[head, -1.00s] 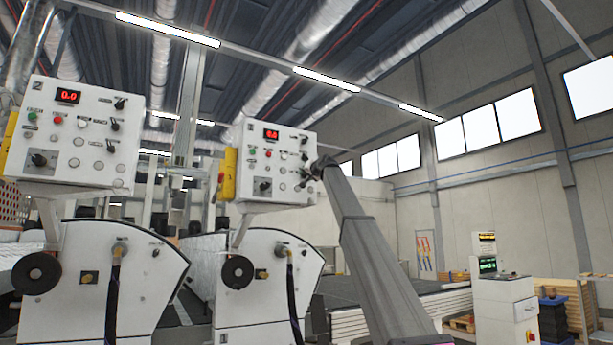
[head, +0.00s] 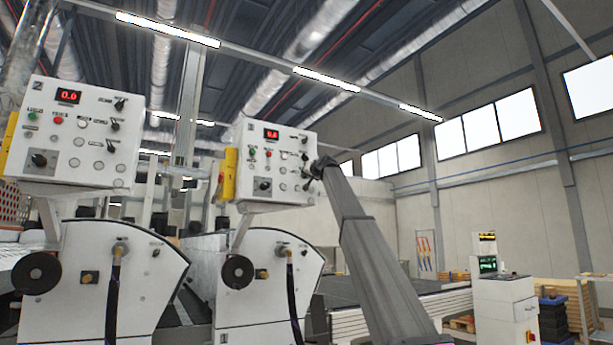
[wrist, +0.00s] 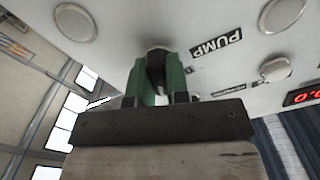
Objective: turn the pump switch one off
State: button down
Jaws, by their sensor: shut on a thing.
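The pump switch is a dark knob (wrist: 155,70) beside the printed PUMP label (wrist: 217,43) on a white panel in the wrist view. My gripper (wrist: 158,62) has its two green fingers on either side of this knob and is shut on it. The fingers hide part of the knob, so its exact angle is hard to tell. In the head view, my gripper (head: 317,167) is at the right edge of the right-hand control panel (head: 240,187). The switch itself is too small and covered to make out there.
A similar control panel (head: 25,95) stands to the left. Round caps (wrist: 75,22) and a red display (wrist: 305,95) sit near my gripper on the panel. White machine bodies (head: 250,310) stand below the panels. A separate console (head: 503,298) is at the far right.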

jog(key=n, duration=0.5)
jog(key=shift+s, duration=0.1)
jog(key=shift+a+n, duration=0.1)
jog(key=shift+n, duration=2.3)
jog(key=c, duration=1.1)
grip_release()
jog(key=shift+s, duration=0.1)
jog(key=v, duration=1)
jog(key=shift+s+d, duration=0.25)
